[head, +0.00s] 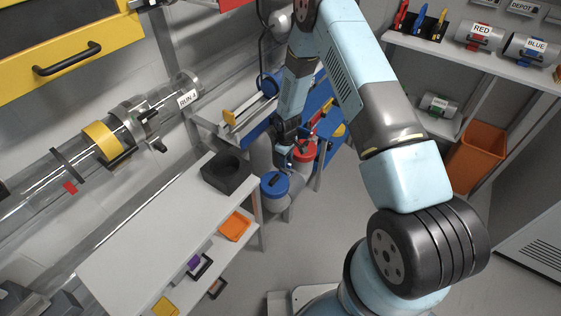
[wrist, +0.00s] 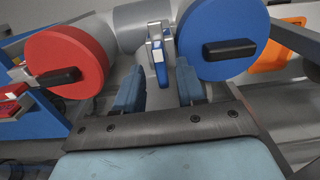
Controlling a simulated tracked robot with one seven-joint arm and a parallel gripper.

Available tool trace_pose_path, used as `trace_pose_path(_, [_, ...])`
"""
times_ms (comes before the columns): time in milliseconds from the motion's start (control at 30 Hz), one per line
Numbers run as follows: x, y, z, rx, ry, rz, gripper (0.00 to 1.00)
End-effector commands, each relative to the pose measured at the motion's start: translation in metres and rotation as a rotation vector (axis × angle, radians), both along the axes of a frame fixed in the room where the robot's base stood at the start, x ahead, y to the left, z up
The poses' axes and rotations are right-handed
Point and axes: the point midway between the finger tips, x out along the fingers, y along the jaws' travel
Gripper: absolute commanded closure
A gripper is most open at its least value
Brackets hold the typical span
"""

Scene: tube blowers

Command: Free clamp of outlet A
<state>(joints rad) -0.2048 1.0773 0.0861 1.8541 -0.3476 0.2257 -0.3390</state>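In the wrist view a clamp with a metal frame and a blue lever (wrist: 160,62) sits between a red-capped cylinder (wrist: 66,62) and a blue-capped cylinder (wrist: 222,38). Each cap has a black handle. My gripper (wrist: 159,72) is open, its two fingers on either side of the lever in the picture. I see no contact with it. In the head view my gripper (head: 288,142) is above the red cap (head: 304,152) and the blue cap (head: 274,184), and the clamp cannot be made out there. No letter A is legible, so I cannot tell which outlet is A.
A blue bench (head: 318,97) is behind the gripper. A clear tube (head: 90,145) runs along the left wall. An orange bin (head: 477,155) stands right.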

Motion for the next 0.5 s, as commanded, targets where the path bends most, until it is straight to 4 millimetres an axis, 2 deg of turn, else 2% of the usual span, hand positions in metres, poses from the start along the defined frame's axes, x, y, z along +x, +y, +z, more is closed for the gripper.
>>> trace_pose_path(500, [0.002, -0.001, 0.087, 0.0, -0.001, -0.001, 0.61])
